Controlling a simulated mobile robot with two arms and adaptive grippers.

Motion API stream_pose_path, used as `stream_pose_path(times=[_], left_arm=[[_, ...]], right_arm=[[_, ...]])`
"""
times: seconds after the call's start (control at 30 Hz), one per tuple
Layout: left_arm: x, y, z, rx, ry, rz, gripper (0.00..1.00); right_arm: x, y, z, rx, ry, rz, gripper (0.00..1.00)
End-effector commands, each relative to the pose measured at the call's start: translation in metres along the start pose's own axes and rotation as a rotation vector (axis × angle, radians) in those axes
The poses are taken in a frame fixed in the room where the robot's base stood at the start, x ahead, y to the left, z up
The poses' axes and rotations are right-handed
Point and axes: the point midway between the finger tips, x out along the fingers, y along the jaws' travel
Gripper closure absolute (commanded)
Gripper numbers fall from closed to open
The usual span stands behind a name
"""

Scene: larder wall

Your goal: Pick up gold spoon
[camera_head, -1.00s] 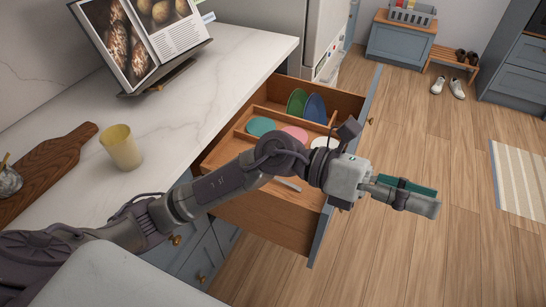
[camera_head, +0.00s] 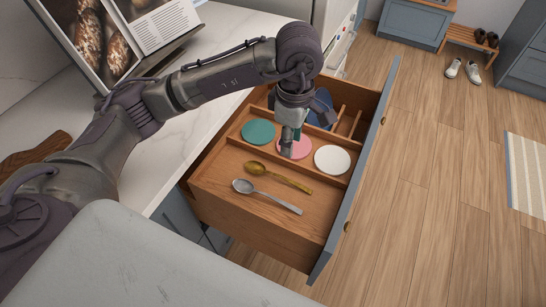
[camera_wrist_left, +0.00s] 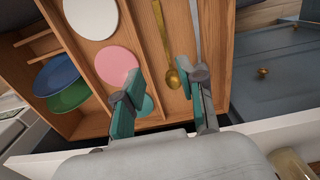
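The gold spoon (camera_head: 278,177) lies in the front compartment of the open drawer (camera_head: 262,232), beside a silver spoon (camera_head: 266,196). In the left wrist view the gold spoon (camera_wrist_left: 164,47) runs away from the camera, its bowl near and between the fingers in the picture. My left gripper (camera_head: 289,146) points down over the drawer, above the pink disc, on the far side of the gold spoon. In the left wrist view my left gripper (camera_wrist_left: 163,108) has its teal-padded fingers apart with nothing held. My right gripper is not in view.
A teal disc (camera_head: 258,132), a pink disc (camera_head: 296,148) and a white disc (camera_head: 332,159) lie in the middle compartment. Wooden dividers and the drawer's front panel (camera_head: 350,185) stand around the spoons. The marble counter (camera_head: 150,180) is at left.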

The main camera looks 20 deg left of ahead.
Motion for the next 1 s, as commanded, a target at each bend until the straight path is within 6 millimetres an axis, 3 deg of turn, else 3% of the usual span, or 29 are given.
stream_pose_path(times=[0.13,0.4,0.47,0.67,0.8,1.0], left_arm=[[0.021,-0.002,0.000,-0.001,0.001,-0.008,0.60],[0.071,-0.002,0.000,-0.001,-0.001,-0.006,0.60],[0.077,-0.002,0.001,0.000,-0.002,-0.005,0.60],[0.090,-0.002,0.000,0.001,-0.003,-0.005,0.60],[0.110,-0.005,-0.002,0.000,-0.002,-0.008,0.60],[0.135,-0.005,-0.002,0.000,-0.002,-0.004,0.60]], right_arm=[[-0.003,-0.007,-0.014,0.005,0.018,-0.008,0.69],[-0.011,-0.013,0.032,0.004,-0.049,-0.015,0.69],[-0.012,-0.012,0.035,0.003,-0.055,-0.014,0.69],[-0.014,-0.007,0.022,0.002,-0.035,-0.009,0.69],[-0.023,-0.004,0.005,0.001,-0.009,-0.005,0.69],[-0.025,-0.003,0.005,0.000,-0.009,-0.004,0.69]])
